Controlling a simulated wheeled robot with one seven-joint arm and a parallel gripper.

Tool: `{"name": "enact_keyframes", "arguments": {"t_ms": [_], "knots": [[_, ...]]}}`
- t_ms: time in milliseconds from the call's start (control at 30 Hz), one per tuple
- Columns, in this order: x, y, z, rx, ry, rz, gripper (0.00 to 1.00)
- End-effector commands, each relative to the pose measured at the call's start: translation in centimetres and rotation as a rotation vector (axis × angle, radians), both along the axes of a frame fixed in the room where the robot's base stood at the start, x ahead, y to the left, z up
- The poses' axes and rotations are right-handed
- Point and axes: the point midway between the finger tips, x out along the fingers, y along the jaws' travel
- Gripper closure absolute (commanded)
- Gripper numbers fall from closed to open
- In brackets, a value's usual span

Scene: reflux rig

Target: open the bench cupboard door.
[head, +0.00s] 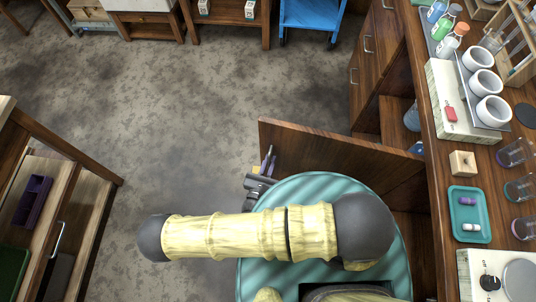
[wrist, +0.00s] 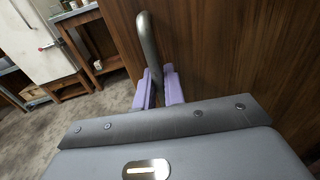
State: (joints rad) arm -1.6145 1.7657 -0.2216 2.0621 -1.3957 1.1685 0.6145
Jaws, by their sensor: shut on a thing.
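The bench cupboard door (head: 335,150) stands swung out from the bench, its free edge far out over the floor. In the wrist view the door (wrist: 225,55) is a brown wood panel filling the right side. Its grey bar handle (wrist: 148,42) runs down between the purple fingers of my gripper (wrist: 159,88). My gripper (head: 267,164) is shut on the handle near the door's free edge, on the near side of the door. The head view mostly hides the handle.
The open cupboard shows shelves and a blue bottle (head: 412,118) inside. The bench top (head: 428,130) carries cups, bottles and a teal tray (head: 456,205). A wooden drawer unit (head: 75,215) stands at left. Bare floor (head: 170,120) lies between.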

Motion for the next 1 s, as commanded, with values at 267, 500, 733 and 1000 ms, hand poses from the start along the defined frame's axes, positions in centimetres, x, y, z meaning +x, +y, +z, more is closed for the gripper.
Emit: {"name": "enact_keyframes", "arguments": {"t_ms": [267,500,733,1000], "knots": [[-1.3,0.4,0.0,-0.001,0.001,0.005,1.00],[-1.5,0.6,-0.1,-0.002,0.003,0.012,1.00],[-1.4,0.6,-0.1,-0.003,0.002,0.013,0.74],[-1.6,0.7,-0.1,-0.002,0.002,0.014,0.74]]}}
